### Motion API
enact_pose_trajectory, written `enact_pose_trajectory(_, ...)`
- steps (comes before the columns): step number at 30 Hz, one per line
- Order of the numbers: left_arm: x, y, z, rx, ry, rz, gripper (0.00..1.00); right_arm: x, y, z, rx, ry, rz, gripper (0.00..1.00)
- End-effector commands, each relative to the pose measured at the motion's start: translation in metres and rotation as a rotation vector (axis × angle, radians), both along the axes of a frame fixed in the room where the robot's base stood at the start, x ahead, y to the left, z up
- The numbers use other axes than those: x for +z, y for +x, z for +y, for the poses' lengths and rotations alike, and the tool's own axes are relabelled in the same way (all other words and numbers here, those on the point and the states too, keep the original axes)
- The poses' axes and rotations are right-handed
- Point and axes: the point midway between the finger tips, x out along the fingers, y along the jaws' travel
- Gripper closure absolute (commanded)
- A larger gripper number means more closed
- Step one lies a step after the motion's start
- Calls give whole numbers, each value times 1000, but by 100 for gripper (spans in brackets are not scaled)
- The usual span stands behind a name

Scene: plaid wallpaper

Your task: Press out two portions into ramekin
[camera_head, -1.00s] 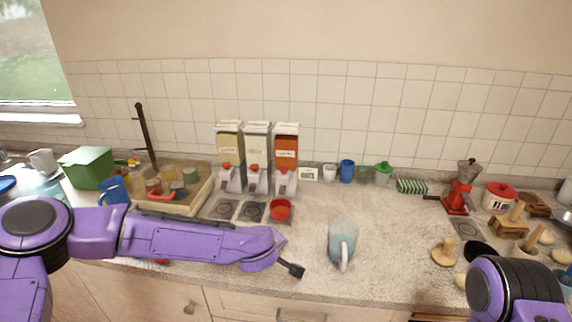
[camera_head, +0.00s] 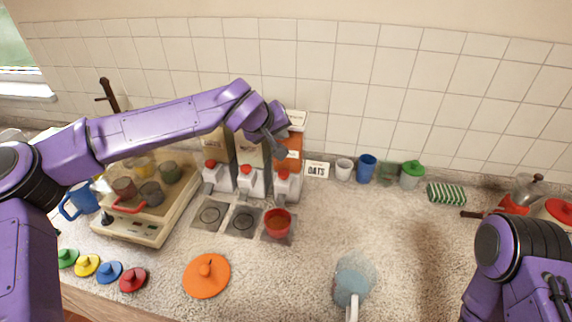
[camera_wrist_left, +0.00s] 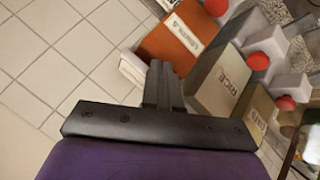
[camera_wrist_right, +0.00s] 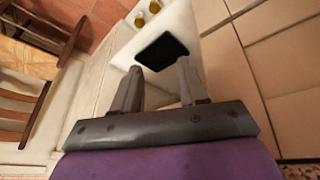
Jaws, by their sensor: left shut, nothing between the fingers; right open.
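Three dispensers with red knobs stand side by side against the wall: a left one (camera_head: 217,176), a middle one labelled rice (camera_wrist_left: 222,84) and a right one with an orange front (camera_wrist_left: 178,40), its label partly readable. A red ramekin (camera_head: 278,222) stands on a dark square below the right dispenser's spout. A card reading OATS (camera_head: 317,170) stands to the right of the dispensers. My left gripper (camera_head: 277,150) is shut and empty, in front of the right dispenser's upper part, hiding some of it. My right gripper (camera_wrist_right: 157,78) is open and empty, away from the dispensers.
A beige tray (camera_head: 150,228) with several jars stands left of the dispensers. An orange lid (camera_head: 207,275) and several small coloured lids lie in front. Cups (camera_head: 366,168) line the wall.

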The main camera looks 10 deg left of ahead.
Motion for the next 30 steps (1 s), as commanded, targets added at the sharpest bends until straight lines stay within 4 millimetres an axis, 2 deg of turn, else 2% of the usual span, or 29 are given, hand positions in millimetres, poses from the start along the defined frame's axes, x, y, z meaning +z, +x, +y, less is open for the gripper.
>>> enact_pose_trajectory(6, -8, 10, -1, 0, 2, 13, 100, -1, -1, 0, -1, 0, 2, 57)
enact_pose_trajectory(10, -17, 11, -1, 1, 2, 17, 100, -9, 0, 0, 0, 0, 0, 57)
enact_pose_trajectory(14, -31, 11, 0, 3, 2, 18, 100, -24, 0, 0, 0, 0, 0, 57)
enact_pose_trajectory(25, -81, 10, 1, 3, 2, 18, 100, -80, -1, 0, 0, 1, 1, 57)
enact_pose_trajectory(30, -94, 10, 1, 3, 2, 19, 100, -78, -1, 0, 0, 0, 0, 57)
